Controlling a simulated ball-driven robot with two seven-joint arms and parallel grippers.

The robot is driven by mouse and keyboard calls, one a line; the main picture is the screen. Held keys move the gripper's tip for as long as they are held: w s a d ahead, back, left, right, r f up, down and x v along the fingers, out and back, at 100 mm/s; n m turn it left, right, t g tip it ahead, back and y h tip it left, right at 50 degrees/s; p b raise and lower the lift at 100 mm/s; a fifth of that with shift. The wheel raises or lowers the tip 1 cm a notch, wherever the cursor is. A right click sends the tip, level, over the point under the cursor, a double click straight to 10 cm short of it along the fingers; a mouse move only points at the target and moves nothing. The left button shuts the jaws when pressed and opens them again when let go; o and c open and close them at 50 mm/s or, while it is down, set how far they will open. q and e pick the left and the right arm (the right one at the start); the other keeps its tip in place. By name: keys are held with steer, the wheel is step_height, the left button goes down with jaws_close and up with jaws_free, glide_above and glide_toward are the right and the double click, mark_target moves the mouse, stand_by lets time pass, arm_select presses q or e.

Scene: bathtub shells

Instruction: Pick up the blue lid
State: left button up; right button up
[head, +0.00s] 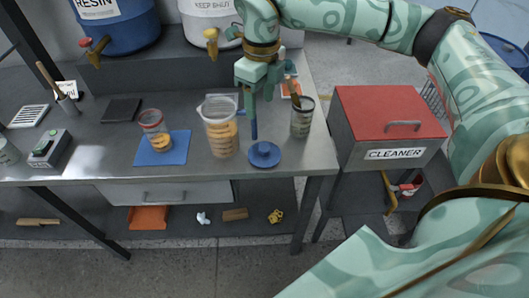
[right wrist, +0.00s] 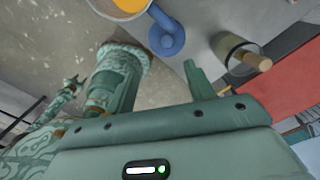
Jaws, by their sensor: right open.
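The blue lid (head: 264,154), a round disc with a knob on top, lies on the steel bench near its front right edge. It also shows in the right wrist view (right wrist: 166,42), ahead of the fingers. My right gripper (head: 260,92) is open and empty, above and behind the lid, pointing down and apart from it. In the right wrist view its fingers (right wrist: 160,88) stand apart with nothing between them. What seems to be my left gripper (right wrist: 72,85) shows small at the left of the right wrist view; its jaws are too small to read.
A clear jug (head: 221,128) with amber liquid and a blue handle stands left of the lid. A can (head: 302,118) with a brush stands behind right. A small cup (head: 155,130) sits on a blue mat (head: 177,149). A red-topped cleaner cabinet (head: 385,110) stands right of the bench.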

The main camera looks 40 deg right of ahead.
steer(key=b, duration=0.3)
glide_above(265, 147)
step_height(265, 147, down, 10)
steer(key=shift+w+r, duration=0.1)
step_height(265, 147, down, 6)
steer(key=shift+f+b, duration=0.1)
steer(key=shift+b, duration=0.85)
arm_select(q)
steer(key=f, duration=0.1)
steer(key=s+f, duration=0.1)
steer(key=f, duration=0.2)
steer(key=shift+s+f, duration=0.3)
steer(key=shift+f, duration=0.05)
arm_select(e)
steer(key=c, duration=1.1)
